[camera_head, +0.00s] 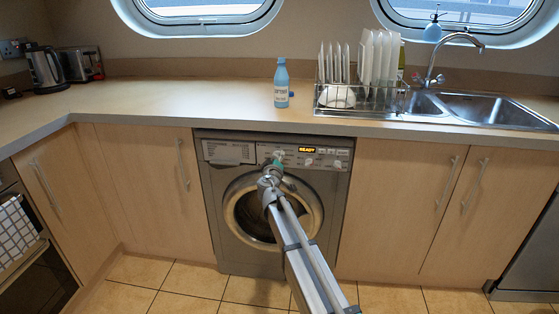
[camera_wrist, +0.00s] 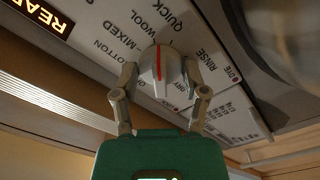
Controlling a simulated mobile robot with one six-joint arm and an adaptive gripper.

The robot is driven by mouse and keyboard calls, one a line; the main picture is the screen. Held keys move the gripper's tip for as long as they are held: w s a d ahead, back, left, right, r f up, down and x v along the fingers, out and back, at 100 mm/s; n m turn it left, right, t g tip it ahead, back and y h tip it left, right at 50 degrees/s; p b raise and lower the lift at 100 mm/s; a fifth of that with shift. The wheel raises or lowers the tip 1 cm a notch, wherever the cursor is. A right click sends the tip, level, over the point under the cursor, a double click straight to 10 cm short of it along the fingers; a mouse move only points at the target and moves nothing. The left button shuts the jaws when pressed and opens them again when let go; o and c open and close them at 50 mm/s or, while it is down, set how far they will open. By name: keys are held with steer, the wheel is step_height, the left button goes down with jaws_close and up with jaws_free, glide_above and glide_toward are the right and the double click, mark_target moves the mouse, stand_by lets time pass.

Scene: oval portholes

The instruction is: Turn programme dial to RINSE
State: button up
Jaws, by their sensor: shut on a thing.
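The grey programme dial (camera_wrist: 158,84) with a red line is on the washing machine's panel, seen close in the wrist view. Labels COTTON, MIXED, WOOL, QUICK, RINSE (camera_wrist: 206,63) and DRY surround it. The red line runs nearly upright in this view, its upper end towards the WOOL and QUICK labels, not RINSE. My gripper (camera_wrist: 160,67) is shut on the dial, one finger on each side. In the head view my gripper (camera_head: 278,160) reaches the panel of the grey washing machine (camera_head: 213,190) and mostly hides the dial.
The display (camera_head: 307,149) reads READY. The machine's round door (camera_head: 232,212) is below, behind my arm. A blue bottle (camera_head: 281,85) and a dish rack (camera_head: 346,108) stand on the worktop above. Cupboards flank the machine. Tiled floor (camera_head: 180,285) shows in front.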

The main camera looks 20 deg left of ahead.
steer(key=m, duration=0.7)
steer(key=shift+w, duration=0.15)
steer(key=m, duration=0.4)
steer(key=shift+a+m, duration=0.1)
steer(key=shift+m, duration=1.6)
steer(key=o, duration=1.2)
steer(key=shift+c, duration=0.2)
steer(key=shift+s, duration=0.2)
